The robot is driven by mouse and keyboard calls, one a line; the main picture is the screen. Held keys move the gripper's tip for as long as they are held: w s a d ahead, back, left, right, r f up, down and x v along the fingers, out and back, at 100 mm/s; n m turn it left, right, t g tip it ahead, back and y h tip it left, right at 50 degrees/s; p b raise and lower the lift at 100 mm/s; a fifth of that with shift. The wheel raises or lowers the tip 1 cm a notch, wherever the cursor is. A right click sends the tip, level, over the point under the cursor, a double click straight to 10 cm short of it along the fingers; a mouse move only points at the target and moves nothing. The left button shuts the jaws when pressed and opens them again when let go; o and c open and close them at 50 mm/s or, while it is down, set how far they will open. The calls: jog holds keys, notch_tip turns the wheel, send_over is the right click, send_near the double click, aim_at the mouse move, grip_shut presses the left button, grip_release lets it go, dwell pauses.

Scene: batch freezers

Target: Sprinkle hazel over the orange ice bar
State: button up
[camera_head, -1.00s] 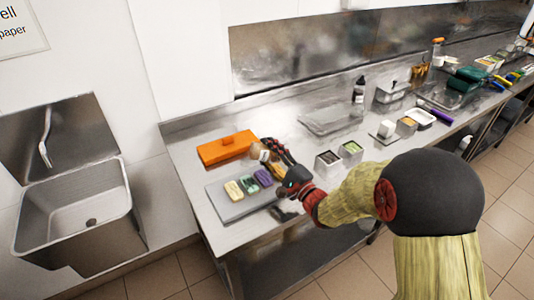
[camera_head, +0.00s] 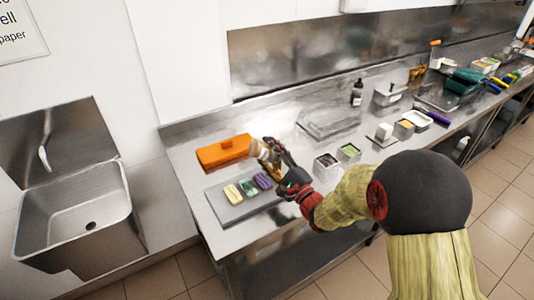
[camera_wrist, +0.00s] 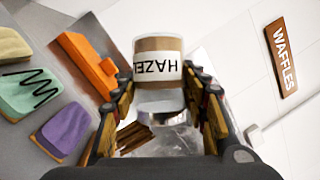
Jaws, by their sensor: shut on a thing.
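In the head view the jar (camera_head: 259,150) is tilted above the grey tray (camera_head: 236,212). The orange ice bar is largely hidden behind my gripper in the head view. A brown striped piece (camera_wrist: 135,137) shows under the jar in the wrist view; I cannot tell whether it is that bar.
Yellow (camera_head: 232,193), green (camera_head: 248,187) and purple (camera_head: 263,180) bars lie in a row on the tray. An orange box (camera_head: 224,151) stands behind them. Two small topping containers (camera_head: 327,166) stand to the right. A sink (camera_head: 80,205) is at the left.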

jog(key=shift+f+b, duration=0.5)
jog(key=shift+f, duration=0.45)
jog(key=shift+r, duration=0.1)
jog(key=shift+n, duration=0.3)
jog(key=shift+r+n+g+p, duration=0.2)
jog(key=shift+n+g+p, duration=0.1)
jog(key=shift+n+p, duration=0.5)
jog(key=shift+f+n+g, duration=0.15)
jog(key=shift+n+g, duration=0.25)
jog(key=shift+n, duration=0.7)
jog(key=shift+p, duration=0.35)
